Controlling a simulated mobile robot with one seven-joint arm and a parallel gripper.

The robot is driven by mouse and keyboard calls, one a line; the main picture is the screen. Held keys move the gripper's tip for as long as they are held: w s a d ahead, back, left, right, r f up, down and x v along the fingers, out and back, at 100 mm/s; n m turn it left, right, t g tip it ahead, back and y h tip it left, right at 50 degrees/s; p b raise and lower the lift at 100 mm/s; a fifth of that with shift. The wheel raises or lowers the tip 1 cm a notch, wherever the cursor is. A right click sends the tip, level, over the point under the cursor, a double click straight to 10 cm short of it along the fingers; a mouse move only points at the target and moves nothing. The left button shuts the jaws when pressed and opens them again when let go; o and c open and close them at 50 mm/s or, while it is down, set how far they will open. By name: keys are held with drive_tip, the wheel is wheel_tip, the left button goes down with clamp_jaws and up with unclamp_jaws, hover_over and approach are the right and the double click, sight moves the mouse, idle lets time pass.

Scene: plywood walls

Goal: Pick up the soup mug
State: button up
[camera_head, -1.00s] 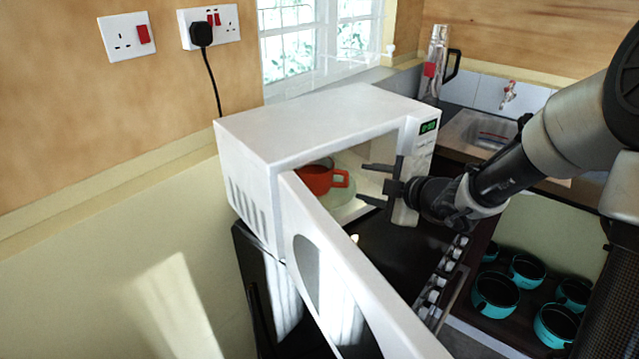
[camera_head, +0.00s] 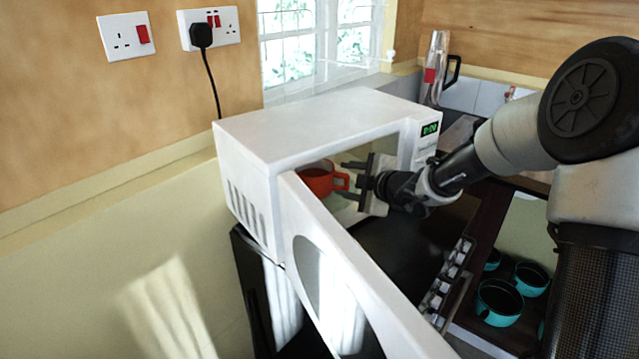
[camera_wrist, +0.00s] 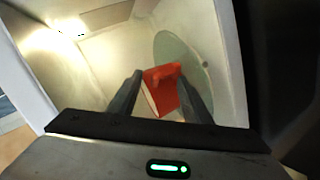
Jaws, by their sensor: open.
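The soup mug (camera_head: 317,179) is orange-red and stands inside the open white microwave (camera_head: 300,130). Its handle points right, toward my gripper (camera_head: 345,180). My gripper is open at the microwave's mouth, its fingers reaching in beside the handle. In the wrist view the mug (camera_wrist: 162,88) shows between the two fingers (camera_wrist: 160,95), with the round turntable (camera_wrist: 180,60) behind it. I cannot tell whether a finger touches the mug. Part of the mug is hidden by the microwave's top and door.
The microwave door (camera_head: 350,265) stands open toward the front, left of my arm. The microwave's side walls and roof closely bound the space around the gripper. A dark hob (camera_head: 415,235) and several teal pots (camera_head: 498,300) lie below right.

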drive_tip(key=c, duration=1.1)
drive_tip(key=shift+s, duration=0.1)
clamp_jaws()
